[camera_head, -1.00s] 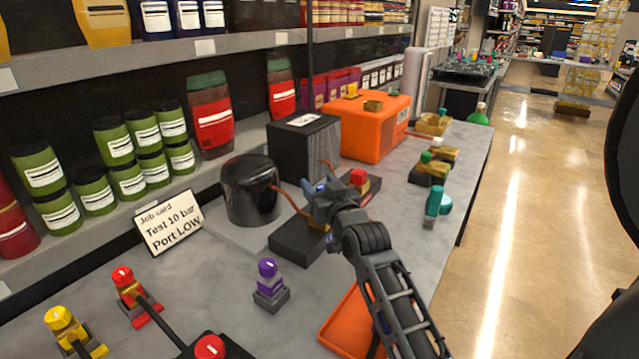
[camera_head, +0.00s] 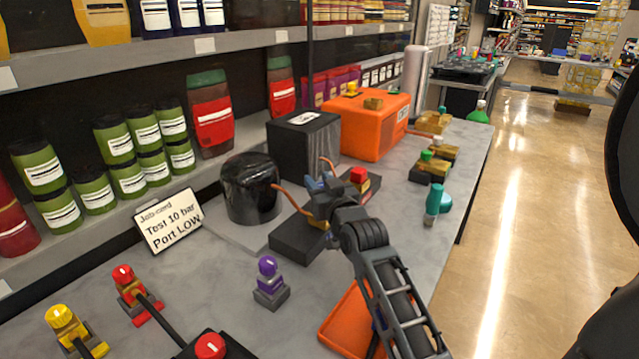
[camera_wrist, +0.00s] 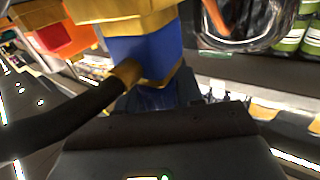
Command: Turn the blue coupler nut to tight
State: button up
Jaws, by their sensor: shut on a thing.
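The blue coupler nut (camera_wrist: 150,55) fills the upper middle of the wrist view, with brass fittings above and beside it. My gripper (camera_wrist: 165,97) is shut on the nut's lower part, its dark fingers at the blue faces. In the head view my gripper (camera_head: 322,190) reaches the brass fitting over the black base block (camera_head: 297,238). There the nut is mostly hidden by the fingers, and any tightness mark on it cannot be read.
A black round tank (camera_head: 250,195) with a copper pipe stands left of the gripper. A red-capped fitting (camera_head: 359,178) is close behind it. A purple-knobbed valve (camera_head: 269,280) and an orange tray (camera_head: 345,325) stand in front.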

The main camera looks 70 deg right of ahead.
jog(key=shift+s+m+g+h+p, duration=0.1)
jog(key=shift+m+g+h+p, duration=0.3)
jog(key=shift+p, duration=0.4)
jog(key=o, duration=1)
jog(key=b+v, duration=0.1)
jog(key=v, duration=0.6)
jog(key=shift+s+a+b, duration=0.25)
jog(key=shift+a+b, duration=0.05)
jog(key=shift+b, duration=0.05)
